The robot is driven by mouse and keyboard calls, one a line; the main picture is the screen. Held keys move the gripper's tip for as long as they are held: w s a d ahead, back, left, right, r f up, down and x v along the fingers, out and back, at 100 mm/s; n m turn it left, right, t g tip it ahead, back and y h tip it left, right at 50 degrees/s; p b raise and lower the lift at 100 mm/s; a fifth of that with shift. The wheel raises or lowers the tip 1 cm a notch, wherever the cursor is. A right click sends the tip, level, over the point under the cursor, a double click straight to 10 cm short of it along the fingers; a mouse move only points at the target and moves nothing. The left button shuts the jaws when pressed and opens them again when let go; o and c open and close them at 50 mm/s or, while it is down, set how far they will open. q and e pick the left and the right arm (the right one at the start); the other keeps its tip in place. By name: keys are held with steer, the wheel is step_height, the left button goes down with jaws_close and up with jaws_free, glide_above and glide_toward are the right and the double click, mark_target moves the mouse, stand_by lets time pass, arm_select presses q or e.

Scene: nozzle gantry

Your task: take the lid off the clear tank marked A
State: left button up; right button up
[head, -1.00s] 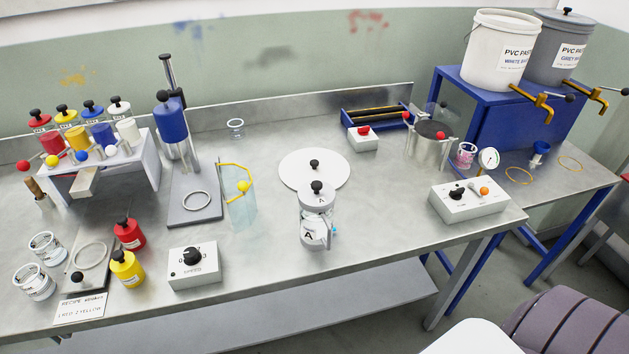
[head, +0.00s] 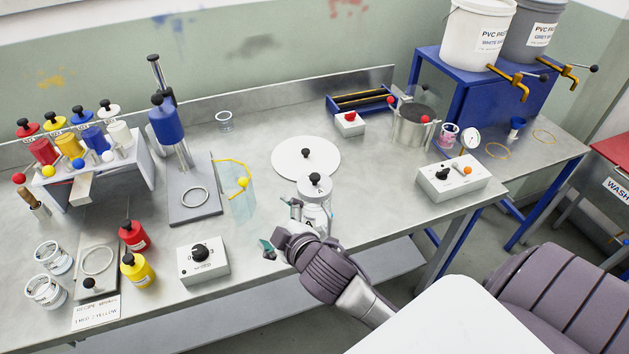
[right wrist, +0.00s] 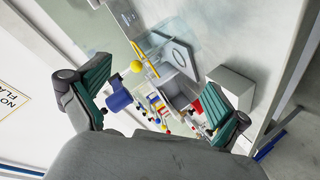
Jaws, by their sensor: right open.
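The clear tank marked A (head: 316,217) stands on the bench in the head view, its lower part hidden behind my right gripper. Its pale round lid (head: 315,188), marked A with a black knob (head: 315,177), sits on top of it. My right gripper (head: 280,228) is open and empty at the tank's front left, lower in the picture than the lid. In the right wrist view its two teal-padded fingers (right wrist: 160,106) are spread wide, and I cannot make out the tank there. My left gripper is not in view.
A clear curved panel with a yellow edge (head: 237,205) stands left of the tank. A white disc with a black knob (head: 306,160) lies behind it. The SPEED box (head: 203,261) is at the front left, a gauge box (head: 452,180) at the right.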

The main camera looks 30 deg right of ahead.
steer(key=w+a+r+n+t+y, duration=0.2)
steer(key=w+r+n+t, duration=0.15)
steer(key=r, duration=0.25)
steer(key=w+a+r+n+t+y, duration=0.1)
steer(key=w+a+r+n+t, duration=0.1)
steer(key=w+r+n, duration=0.3)
steer(key=s+a+r+n+g+y, duration=0.25)
steer(key=a+r+n+y, duration=0.35)
steer(key=n+y, duration=0.3)
steer(key=s+a+r+n+g+y, duration=0.2)
steer(key=a+r+n+g+y, duration=0.35)
steer(key=n, duration=0.65)
steer(key=n+g+h+p, duration=0.3)
steer(key=n+g+h, duration=0.8)
steer(key=n+h, duration=0.7)
glide_above(315, 175)
steer(key=shift+n+y, duration=0.35)
steer(key=shift+n, duration=0.1)
step_height(315, 175, down, 13)
steer(key=shift+w+d, duration=0.15)
steer(key=shift+f, duration=0.3)
steer(key=f+p, duration=0.1)
steer(key=f, duration=0.1)
steer(key=f+p, duration=0.2)
steer(key=shift+s+a+f, duration=0.2)
steer(key=shift+f, duration=0.55)
jaws_close()
